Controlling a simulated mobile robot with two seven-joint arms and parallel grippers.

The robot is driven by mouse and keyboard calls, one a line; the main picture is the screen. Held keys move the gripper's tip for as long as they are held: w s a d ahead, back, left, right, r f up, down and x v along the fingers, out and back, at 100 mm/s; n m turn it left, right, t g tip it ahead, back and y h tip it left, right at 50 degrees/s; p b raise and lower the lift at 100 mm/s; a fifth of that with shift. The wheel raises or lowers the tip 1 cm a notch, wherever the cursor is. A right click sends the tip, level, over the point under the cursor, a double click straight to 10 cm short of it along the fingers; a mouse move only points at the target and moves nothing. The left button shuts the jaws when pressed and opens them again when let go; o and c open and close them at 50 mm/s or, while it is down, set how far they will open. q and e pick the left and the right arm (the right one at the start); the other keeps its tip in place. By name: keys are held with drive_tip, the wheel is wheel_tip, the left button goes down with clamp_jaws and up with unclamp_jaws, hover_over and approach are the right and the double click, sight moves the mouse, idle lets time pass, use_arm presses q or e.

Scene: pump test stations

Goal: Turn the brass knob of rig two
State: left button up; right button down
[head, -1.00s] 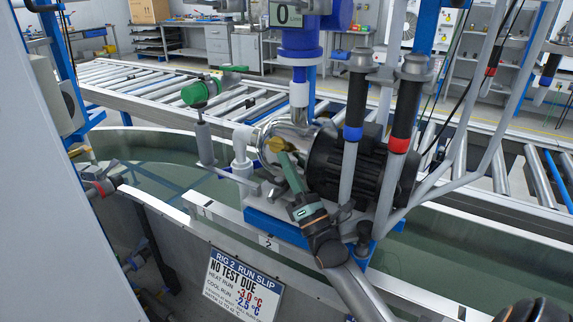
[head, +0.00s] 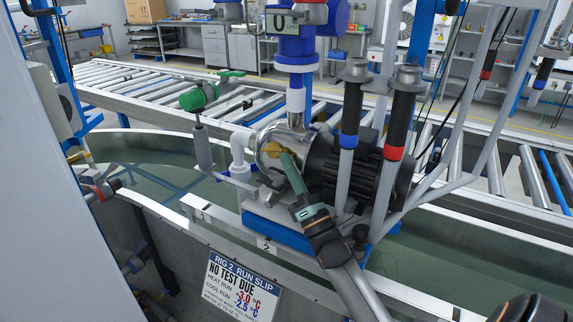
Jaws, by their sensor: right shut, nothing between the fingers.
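The brass knob (head: 272,149) sits on the front of the shiny steel pump head (head: 262,138) of rig two, in the middle of the head view. My right gripper (head: 285,158) reaches up from the lower right, with its green fingers shut and their tips at the knob's right side. It holds nothing. The fingertips look very close to the knob; I cannot tell whether they touch it. The fingers hide part of the pump's front. My left gripper is not in view.
A slip (head: 240,283) reading "RIG 2 RUN SLIP, NO TEST DUE" hangs on the tank wall. The black motor (head: 325,165) and two upright black-handled probes (head: 352,112) stand right of the gripper. A green-handled valve (head: 200,96) is at left. A roller conveyor (head: 130,83) runs behind.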

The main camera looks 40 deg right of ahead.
drive_tip(key=shift+d+r+p, duration=0.35)
drive_tip(key=shift+d+r, duration=0.05)
drive_tip(key=shift+r, duration=0.25)
drive_tip(key=shift+d+r, duration=0.1)
drive_tip(key=shift+r, duration=0.1)
drive_tip(key=shift+s+f, duration=0.1)
idle(0.3)
